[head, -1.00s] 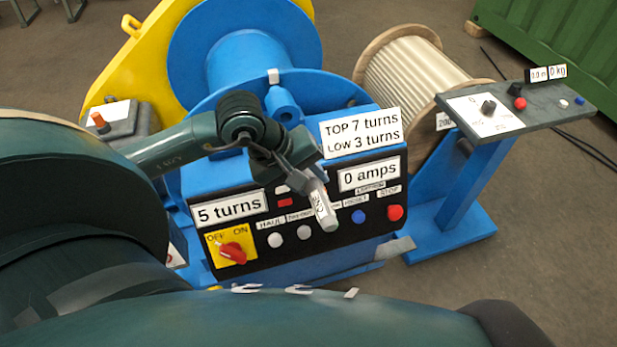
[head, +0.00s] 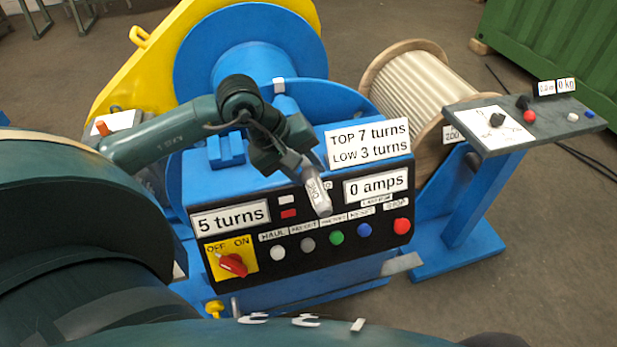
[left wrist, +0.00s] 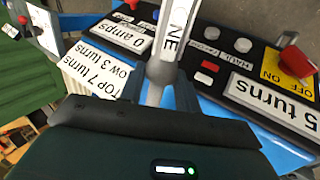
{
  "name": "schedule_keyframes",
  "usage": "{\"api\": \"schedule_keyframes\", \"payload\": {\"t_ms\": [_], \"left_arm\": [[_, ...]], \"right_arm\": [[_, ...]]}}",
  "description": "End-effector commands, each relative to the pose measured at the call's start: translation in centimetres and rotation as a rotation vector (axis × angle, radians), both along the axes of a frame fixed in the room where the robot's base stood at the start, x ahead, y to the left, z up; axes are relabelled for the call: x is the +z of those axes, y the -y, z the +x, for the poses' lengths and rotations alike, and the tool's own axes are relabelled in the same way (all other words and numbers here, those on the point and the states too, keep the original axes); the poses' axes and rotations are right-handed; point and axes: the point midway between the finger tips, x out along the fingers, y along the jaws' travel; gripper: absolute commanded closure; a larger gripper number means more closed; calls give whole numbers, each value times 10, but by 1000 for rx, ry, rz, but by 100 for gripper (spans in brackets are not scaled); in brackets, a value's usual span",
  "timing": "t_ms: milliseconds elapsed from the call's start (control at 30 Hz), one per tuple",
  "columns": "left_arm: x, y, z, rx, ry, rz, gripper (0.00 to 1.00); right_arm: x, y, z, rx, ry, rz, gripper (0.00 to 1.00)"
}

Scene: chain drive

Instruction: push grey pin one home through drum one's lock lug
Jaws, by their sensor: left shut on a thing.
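Grey pin one (head: 317,190), with a white label, hangs tilted from my left gripper (head: 306,170) in front of the blue control box. In the left wrist view the pin (left wrist: 164,70) shows part of its name, and the left gripper (left wrist: 172,98) is shut around its shaft. Drum one (head: 250,62) is the blue drum behind the box. A blue rounded part (head: 286,103) at its near flange, below a small white tag, may be the lock lug; my arm partly hides it. The pin is apart from it. My right gripper is out of view.
The control panel (head: 290,228) has a red switch (head: 233,265) and several buttons. A blue block (head: 225,150) sits on the box's top. A rope reel (head: 405,90) and a grey console (head: 520,130) stand at right. A yellow guard (head: 120,75) stands behind left.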

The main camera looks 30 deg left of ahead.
Motion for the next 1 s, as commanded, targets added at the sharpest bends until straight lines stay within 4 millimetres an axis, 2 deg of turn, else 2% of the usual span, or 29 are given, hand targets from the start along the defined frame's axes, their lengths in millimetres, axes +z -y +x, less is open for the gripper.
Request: {"api": "schedule_keyframes", "payload": {"t_ms": [700,1000], "left_arm": [[2,-4,4,0,5,-2,100],[1,-4,4,0,6,-1,100]], "right_arm": [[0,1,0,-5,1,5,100],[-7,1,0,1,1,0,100]]}}
